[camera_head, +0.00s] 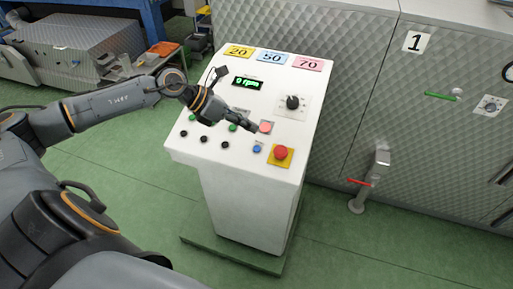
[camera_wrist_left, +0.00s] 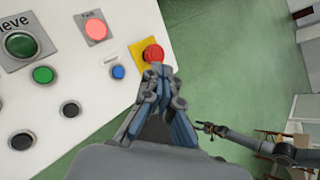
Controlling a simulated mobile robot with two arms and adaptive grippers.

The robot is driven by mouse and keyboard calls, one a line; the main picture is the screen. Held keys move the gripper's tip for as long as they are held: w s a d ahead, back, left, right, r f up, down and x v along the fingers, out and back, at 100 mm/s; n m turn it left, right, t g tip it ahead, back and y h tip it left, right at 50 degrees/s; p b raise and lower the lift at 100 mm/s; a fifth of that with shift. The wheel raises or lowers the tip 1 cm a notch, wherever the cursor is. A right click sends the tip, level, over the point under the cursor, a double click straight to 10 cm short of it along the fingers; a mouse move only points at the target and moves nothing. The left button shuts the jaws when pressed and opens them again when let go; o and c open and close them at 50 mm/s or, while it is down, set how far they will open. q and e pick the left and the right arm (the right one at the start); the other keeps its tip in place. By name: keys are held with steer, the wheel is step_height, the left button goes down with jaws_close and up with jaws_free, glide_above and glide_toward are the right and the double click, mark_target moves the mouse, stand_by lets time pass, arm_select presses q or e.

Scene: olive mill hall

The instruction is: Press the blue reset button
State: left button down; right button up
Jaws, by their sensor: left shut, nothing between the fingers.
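The small round blue button (camera_head: 256,149) is on the sloped top of the white control console (camera_head: 232,185), left of the red mushroom button. It also shows in the left wrist view (camera_wrist_left: 118,72), left of my fingertips. My left gripper (camera_head: 256,128) is shut and empty over the console, just beyond the blue button in the head view. In the left wrist view my left gripper's fingers (camera_wrist_left: 158,78) are together, with no contact with the blue button visible. My right gripper (camera_wrist_left: 209,129) shows small in the left wrist view, away from the console; its jaws are too small to judge.
The red mushroom button (camera_head: 281,152) on its yellow plate is close to the blue button. A lit pink-red button (camera_head: 266,127), green and black buttons and a dial (camera_head: 292,102) are also on the panel. Quilted metal machine cabinets (camera_head: 355,80) stand behind; green floor lies in front.

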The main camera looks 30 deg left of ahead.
mark_target(257, 148)
arm_select(q)
steer(key=f+b, duration=0.1)
steer(key=f, duration=0.1)
steer(key=w+f+b, duration=0.1)
steer(key=f+b, duration=0.1)
steer(key=f, duration=0.1)
steer(key=w+f+b, duration=0.1)
steer(key=f, duration=0.1)
steer(key=shift+a+f, duration=0.15)
steer(key=shift+f, duration=0.1)
steer(key=shift+w+f+b, duration=0.2)
steer(key=shift+f+b, duration=0.3)
steer(key=shift+b, duration=0.15)
stand_by(1.0)
steer(key=shift+w+a+f+b, duration=0.1)
steer(key=shift+w+f+b, duration=0.05)
steer(key=shift+f+b, duration=0.3)
